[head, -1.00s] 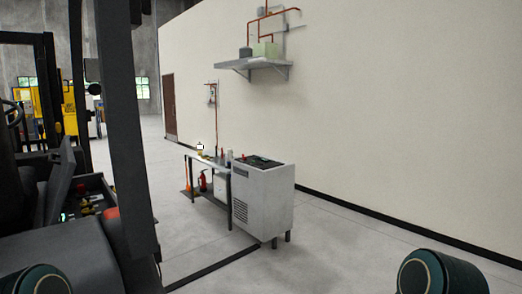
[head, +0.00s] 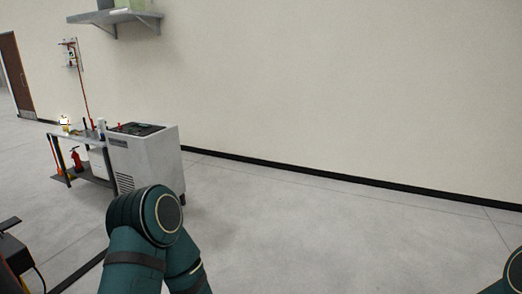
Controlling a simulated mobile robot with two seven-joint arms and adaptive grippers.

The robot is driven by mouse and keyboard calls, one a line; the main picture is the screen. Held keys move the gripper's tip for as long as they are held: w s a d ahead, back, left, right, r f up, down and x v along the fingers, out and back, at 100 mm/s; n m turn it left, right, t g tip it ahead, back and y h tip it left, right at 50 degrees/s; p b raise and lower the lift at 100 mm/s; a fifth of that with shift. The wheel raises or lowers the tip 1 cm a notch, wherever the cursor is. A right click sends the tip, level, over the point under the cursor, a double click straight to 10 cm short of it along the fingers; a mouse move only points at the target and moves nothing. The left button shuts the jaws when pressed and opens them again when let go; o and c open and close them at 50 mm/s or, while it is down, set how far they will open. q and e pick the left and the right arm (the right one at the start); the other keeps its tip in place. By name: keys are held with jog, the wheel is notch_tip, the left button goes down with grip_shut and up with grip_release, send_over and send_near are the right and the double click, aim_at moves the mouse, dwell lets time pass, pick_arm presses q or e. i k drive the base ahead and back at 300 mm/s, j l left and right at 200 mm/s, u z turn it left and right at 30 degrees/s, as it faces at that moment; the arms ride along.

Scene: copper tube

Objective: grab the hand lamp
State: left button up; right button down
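I cannot clearly make out a hand lamp. A small yellow item with a bright white top (head: 65,122) stands at the left end of the workbench (head: 72,138); it is too small to tell whether it is the lamp. Other small items, one of them a white bottle (head: 101,129), stand on the same bench. Teal links of my arms show at the bottom, but neither gripper is in view.
A grey metal cabinet (head: 150,160) with a dark top adjoins the bench. A red fire extinguisher (head: 76,159) stands on the lower shelf. A wall shelf (head: 115,20) hangs above. Dark machinery (head: 14,255) is at lower left. The floor (head: 300,225) at right is clear.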

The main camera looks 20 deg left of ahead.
aim_at(63, 120)
jog(key=i+j+u, duration=0.15)
jog(key=i, duration=1.15)
jog(key=i+u, duration=0.25)
jog(key=u, duration=0.2)
jog(key=i+u, duration=0.25)
jog(key=u, duration=0.2)
jog(key=i+u, duration=0.3)
jog(key=u, duration=0.15)
jog(key=i+j+u, duration=0.15)
jog(key=i+u, duration=0.9)
jog(key=i+z, duration=0.15)
jog(key=i, duration=0.55)
jog(key=i+j+z, duration=0.15)
jog(key=i, duration=0.55)
jog(key=i+u, duration=0.1)
jog(key=i, duration=0.65)
jog(key=i+l+u, duration=0.15)
jog(key=i, duration=2.1)
